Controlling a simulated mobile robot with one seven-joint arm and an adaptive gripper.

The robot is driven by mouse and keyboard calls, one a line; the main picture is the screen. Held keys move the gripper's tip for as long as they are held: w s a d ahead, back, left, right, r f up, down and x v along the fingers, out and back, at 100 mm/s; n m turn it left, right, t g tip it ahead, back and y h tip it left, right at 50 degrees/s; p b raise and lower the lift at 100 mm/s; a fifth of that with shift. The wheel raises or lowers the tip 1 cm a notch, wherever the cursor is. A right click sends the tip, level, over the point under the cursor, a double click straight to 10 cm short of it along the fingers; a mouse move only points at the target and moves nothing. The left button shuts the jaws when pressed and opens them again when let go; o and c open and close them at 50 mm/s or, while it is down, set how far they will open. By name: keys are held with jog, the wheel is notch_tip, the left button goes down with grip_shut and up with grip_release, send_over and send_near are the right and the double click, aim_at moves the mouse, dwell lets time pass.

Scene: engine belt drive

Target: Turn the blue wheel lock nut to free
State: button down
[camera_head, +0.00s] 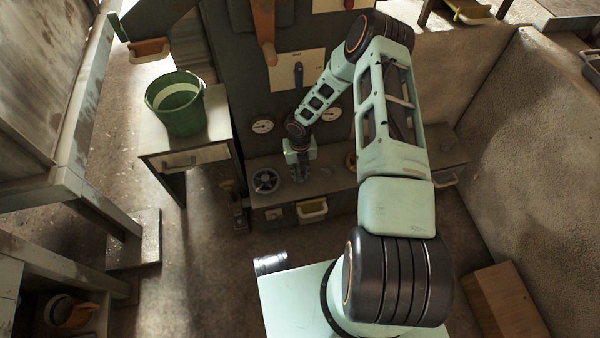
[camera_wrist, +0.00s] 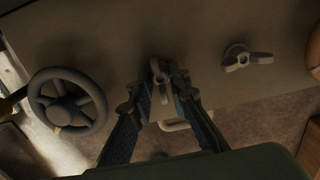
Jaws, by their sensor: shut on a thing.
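A grey lock nut (camera_wrist: 160,72) with wing-like arms stands on the bench ledge in the middle of the wrist view. My gripper (camera_wrist: 161,92) has its two fingers on either side of this nut and is shut on it. In the head view my gripper (camera_head: 299,172) points down at the ledge and hides the nut. A spoked wheel (camera_wrist: 68,102) is just left of the gripper; it also shows in the head view (camera_head: 265,181). It looks dark grey in this light, and I cannot make out any blue on it.
A second winged nut (camera_wrist: 247,60) sits to the right on the ledge. Two round gauges (camera_head: 262,124) are on the wall behind. A green bucket (camera_head: 180,115) stands on a side table to the left.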

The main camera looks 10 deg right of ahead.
aim_at(300, 175)
jog(key=c, duration=1.8)
grip_release()
notch_tip(300, 175, up, 12)
jog(key=shift+r, duration=0.1)
